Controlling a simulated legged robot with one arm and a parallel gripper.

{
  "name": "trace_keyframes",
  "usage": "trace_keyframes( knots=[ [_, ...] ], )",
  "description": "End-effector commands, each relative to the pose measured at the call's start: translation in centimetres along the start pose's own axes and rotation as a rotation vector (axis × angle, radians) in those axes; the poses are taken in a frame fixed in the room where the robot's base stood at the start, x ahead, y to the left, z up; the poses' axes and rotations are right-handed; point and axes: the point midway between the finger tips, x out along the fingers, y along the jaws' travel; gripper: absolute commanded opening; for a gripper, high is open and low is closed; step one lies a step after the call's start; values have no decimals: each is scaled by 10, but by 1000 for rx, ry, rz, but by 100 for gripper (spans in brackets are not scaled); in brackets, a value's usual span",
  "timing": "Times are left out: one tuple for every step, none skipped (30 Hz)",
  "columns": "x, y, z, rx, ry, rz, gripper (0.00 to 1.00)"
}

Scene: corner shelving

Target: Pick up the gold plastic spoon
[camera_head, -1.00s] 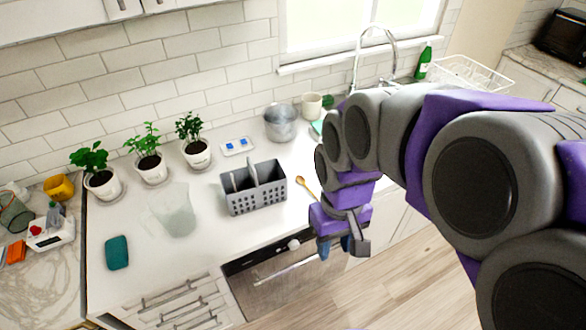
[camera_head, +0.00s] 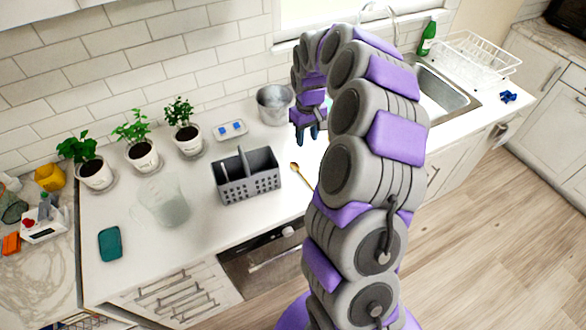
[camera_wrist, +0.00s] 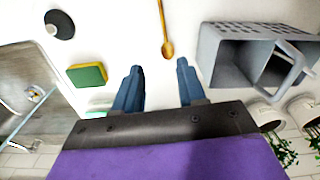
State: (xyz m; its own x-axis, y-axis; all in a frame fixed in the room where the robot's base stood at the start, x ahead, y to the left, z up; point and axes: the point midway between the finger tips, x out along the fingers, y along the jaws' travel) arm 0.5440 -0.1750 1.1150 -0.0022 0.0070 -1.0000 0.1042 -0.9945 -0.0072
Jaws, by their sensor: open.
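The gold spoon (camera_head: 300,176) lies on the white counter, just right of the grey caddy. In the wrist view the spoon (camera_wrist: 167,47) shows its bowl end, pointing toward the gap between my fingers, with the handle running off the top edge. My gripper (camera_head: 308,136) is open and empty over the counter, farther back than the spoon. In the wrist view its two blue fingers (camera_wrist: 157,88) stand apart, and the spoon's bowl lies beyond their tips, between them in the picture. Part of the spoon's handle end is close to my arm in the head view.
The grey caddy (camera_head: 249,187) stands close left of the spoon. A metal pot (camera_head: 274,105) is behind, near my gripper. A green and yellow sponge (camera_wrist: 87,75) and the sink (camera_wrist: 32,93) are on the other side. Potted plants (camera_head: 186,138) line the wall.

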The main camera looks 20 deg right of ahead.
Motion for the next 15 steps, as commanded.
trace_keyframes(
  knots=[
    [3, 1, 0, 2, -2, 2, 40],
    [6, 1, 0, 2, -2, 3, 40],
    [11, 1, 0, 2, -4, 4, 40],
    [15, 0, 0, 2, -4, 4, 40],
    [20, 0, 0, 1, -4, 4, 40],
    [28, 0, -1, 1, -3, 4, 40],
    [34, 0, -1, 1, -2, 4, 40],
    [41, 0, -2, 1, -3, 4, 40],
    [49, 1, -1, 1, -4, 3, 40],
    [55, 1, -1, 1, -6, 3, 40],
    [62, 2, -1, 1, -6, 3, 40],
    [70, 2, -1, 2, -5, 1, 40],
    [76, 2, -1, 2, -3, 1, 40],
    [81, 2, -1, 2, -2, 0, 40],
    [89, 2, -1, 2, -2, 1, 40]
  ],
)
